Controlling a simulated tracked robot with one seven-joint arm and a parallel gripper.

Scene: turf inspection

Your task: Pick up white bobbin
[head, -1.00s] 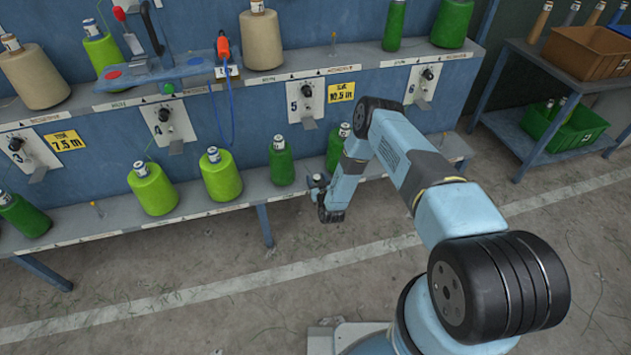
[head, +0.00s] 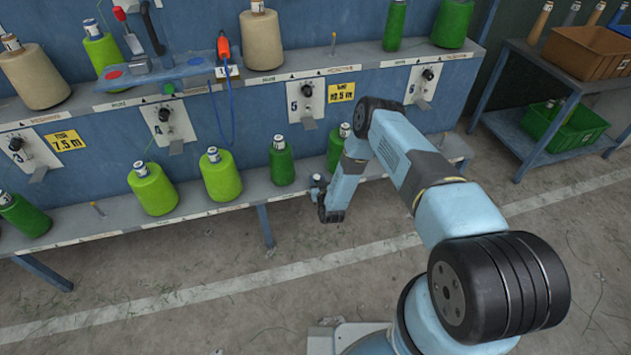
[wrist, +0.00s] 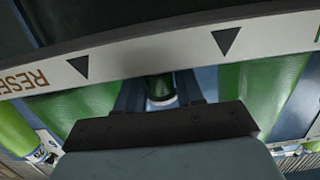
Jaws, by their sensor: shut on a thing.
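My gripper (head: 319,188) is at the front edge of the lower shelf, near the middle of the head view, small and dark. In the wrist view my gripper's two dark fingers (wrist: 160,93) close on a small bobbin (wrist: 161,86) with a dark green upper part and a pale white rim. A small pale end (head: 318,178) also shows at the gripper in the head view. Most of the held bobbin is hidden by the fingers and wrist. No all-white bobbin stands out elsewhere; tan cones (head: 262,40) are on the upper shelf.
Lime green cones (head: 152,190) and dark green bobbins (head: 281,163) stand on the lower shelf beside my gripper. In the wrist view a label strip (wrist: 150,52) crosses close by. A side table (head: 545,125) with bins stands at right. Open floor lies in front.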

